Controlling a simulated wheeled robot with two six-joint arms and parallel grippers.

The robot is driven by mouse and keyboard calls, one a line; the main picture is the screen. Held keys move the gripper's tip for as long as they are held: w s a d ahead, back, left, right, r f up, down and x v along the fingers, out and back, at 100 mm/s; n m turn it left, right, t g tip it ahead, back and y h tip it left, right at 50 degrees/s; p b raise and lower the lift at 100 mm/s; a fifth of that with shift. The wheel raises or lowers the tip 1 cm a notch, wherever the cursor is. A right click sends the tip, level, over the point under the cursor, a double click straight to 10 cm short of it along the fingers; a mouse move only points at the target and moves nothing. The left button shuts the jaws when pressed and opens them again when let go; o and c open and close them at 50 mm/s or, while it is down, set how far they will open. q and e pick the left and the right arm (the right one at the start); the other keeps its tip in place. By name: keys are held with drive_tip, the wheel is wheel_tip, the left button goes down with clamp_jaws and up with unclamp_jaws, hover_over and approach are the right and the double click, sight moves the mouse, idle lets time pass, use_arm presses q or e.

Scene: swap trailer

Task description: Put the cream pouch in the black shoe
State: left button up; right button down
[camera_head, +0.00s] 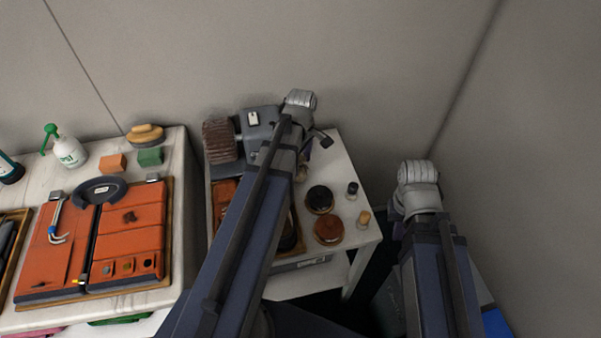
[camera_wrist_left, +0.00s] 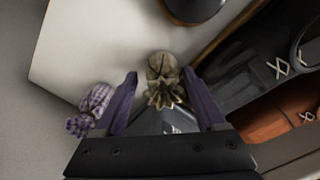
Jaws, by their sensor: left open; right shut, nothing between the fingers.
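The cream pouch (camera_wrist_left: 163,72), with a gathered, frilled neck, stands on the white table top in the left wrist view. My left gripper (camera_wrist_left: 160,76) is open, with one finger on each side of the pouch; I cannot tell whether they touch it. The black shoe (camera_wrist_left: 250,68), with pale laces, lies to the right in a wooden-edged tray.
A purple pouch (camera_wrist_left: 92,104) sits just left of the left finger. A brown shoe (camera_wrist_left: 275,122) lies beside the black one. A black tin (camera_head: 320,198) and a brown tin (camera_head: 328,229) stand on the small table. A brown brush (camera_head: 219,140) is behind the tray.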

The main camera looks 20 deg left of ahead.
sight(301, 169)
use_arm(q)
wheel_tip(301, 169, down, 4)
drive_tip(key=b, duration=0.3)
drive_tip(key=shift+a, duration=0.1)
drive_tip(key=shift+r, duration=0.1)
drive_tip(key=shift+c, duration=0.2)
clamp_jaws()
drive_tip(key=shift+r, duration=0.1)
wheel_tip(301, 169, up, 10)
drive_tip(key=p, duration=1)
